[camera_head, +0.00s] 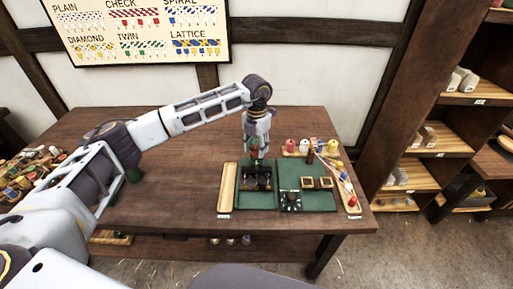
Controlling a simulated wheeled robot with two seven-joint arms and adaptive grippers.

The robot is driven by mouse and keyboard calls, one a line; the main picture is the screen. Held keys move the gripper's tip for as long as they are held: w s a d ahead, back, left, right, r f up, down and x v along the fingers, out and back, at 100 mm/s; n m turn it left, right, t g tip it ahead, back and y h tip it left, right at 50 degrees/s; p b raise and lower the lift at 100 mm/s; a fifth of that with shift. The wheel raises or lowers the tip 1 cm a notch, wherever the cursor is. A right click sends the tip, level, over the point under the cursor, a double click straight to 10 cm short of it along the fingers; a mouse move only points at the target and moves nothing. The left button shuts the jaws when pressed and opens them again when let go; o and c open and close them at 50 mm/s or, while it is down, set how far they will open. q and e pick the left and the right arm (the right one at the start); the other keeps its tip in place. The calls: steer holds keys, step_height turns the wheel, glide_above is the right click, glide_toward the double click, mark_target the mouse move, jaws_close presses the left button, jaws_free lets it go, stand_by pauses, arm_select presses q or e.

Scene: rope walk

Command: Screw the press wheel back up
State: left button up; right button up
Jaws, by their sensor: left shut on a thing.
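My left arm reaches in from the left, and its gripper (255,153) points straight down over the small dark press (258,184). The gripper is shut at the top of the press, where its wheel is. The wheel itself is mostly hidden by the fingers, with a small red part showing there. The press stands upright on a green mat (243,203) on the wooden table. My right gripper is not in view.
Spools (311,146) stand behind, and a tray (352,209) lies right. An empty wooden tray (227,188) lies left.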

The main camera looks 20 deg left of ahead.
mark_target(256, 148)
arm_select(q)
steer(key=n, duration=0.4)
steer(key=shift+n, duration=0.3)
steer(key=n, duration=0.3)
steer(key=shift+n+b, duration=0.3)
steer(key=n, duration=0.3)
steer(key=shift+r+n, duration=0.1)
steer(key=shift+n, duration=2.1)
steer(key=o, duration=1)
steer(key=shift+o, duration=0.2)
step_height(256, 148, up, 12)
